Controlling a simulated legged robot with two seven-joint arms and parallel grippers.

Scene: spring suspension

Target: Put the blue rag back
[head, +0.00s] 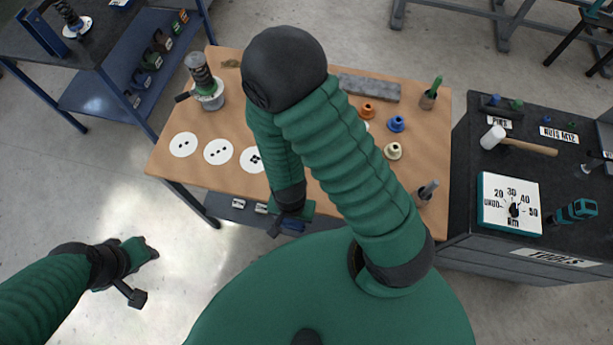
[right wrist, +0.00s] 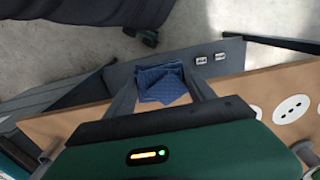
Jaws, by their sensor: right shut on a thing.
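The blue rag (right wrist: 160,82) is dark blue with a fine pattern and lies folded between the fingers of my right gripper (right wrist: 163,92) in the right wrist view. In the head view my right gripper (head: 287,222) is low at the workbench's front edge, mostly hidden by its own arm.
The workbench (head: 190,165) carries white dotted discs (head: 218,151), a spring assembly (head: 203,82), a grey block (head: 368,87) and coloured bushings (head: 396,123). A tool cabinet (head: 500,150) with a mallet (head: 520,146) stands right, a blue shelf unit (head: 130,70) left. The floor at lower left is clear.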

